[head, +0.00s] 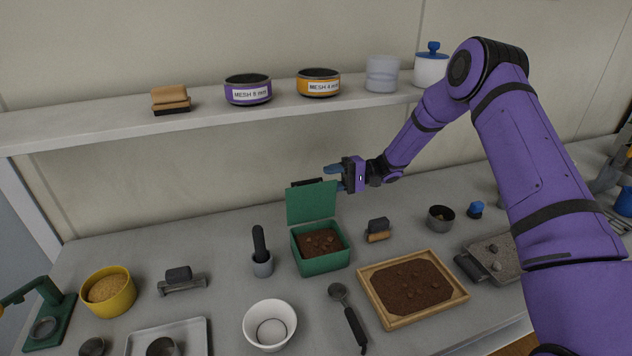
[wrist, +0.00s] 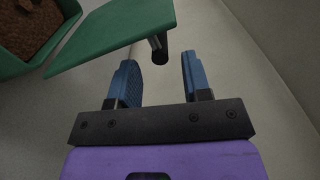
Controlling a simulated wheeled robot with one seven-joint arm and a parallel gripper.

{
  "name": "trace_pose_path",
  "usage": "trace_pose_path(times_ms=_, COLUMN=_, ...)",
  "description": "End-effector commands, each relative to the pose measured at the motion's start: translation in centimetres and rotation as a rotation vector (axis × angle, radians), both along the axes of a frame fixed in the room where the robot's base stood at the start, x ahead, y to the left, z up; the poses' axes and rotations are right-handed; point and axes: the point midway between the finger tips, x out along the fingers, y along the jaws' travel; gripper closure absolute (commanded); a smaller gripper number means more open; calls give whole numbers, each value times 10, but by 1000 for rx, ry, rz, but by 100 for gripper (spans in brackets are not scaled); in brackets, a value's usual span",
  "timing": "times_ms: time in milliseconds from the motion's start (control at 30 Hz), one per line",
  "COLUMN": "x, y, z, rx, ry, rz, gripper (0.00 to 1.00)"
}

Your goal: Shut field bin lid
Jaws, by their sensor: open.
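The green field bin (head: 322,262) stands on the bench, holding brown soil with a few stones. Its green lid (head: 311,203) stands up, open, at the bin's back edge. In the wrist view the lid (wrist: 115,35) spans the top, with a dark round handle (wrist: 159,50) on its outer side. Part of the bin (wrist: 68,28) shows at upper left there. My gripper (head: 329,176) is behind and just above the lid's top right corner. In the wrist view its blue fingers (wrist: 156,75) are apart and empty, with the handle near the gap between their tips.
A shelf (head: 207,120) with sieves runs above and behind. The bench behind the bin is bare.

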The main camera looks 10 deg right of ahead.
Motion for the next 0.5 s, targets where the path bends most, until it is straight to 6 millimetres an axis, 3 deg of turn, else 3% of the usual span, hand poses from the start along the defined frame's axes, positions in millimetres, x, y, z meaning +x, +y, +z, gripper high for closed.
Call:
trace_pose_path(times_ms=200, x=-7, y=32, z=0, rx=-1, ry=1, rz=2, gripper=56)
trace_pose_path(times_ms=500, x=-9, y=46, z=0, rx=-2, ry=0, rz=0, gripper=56)
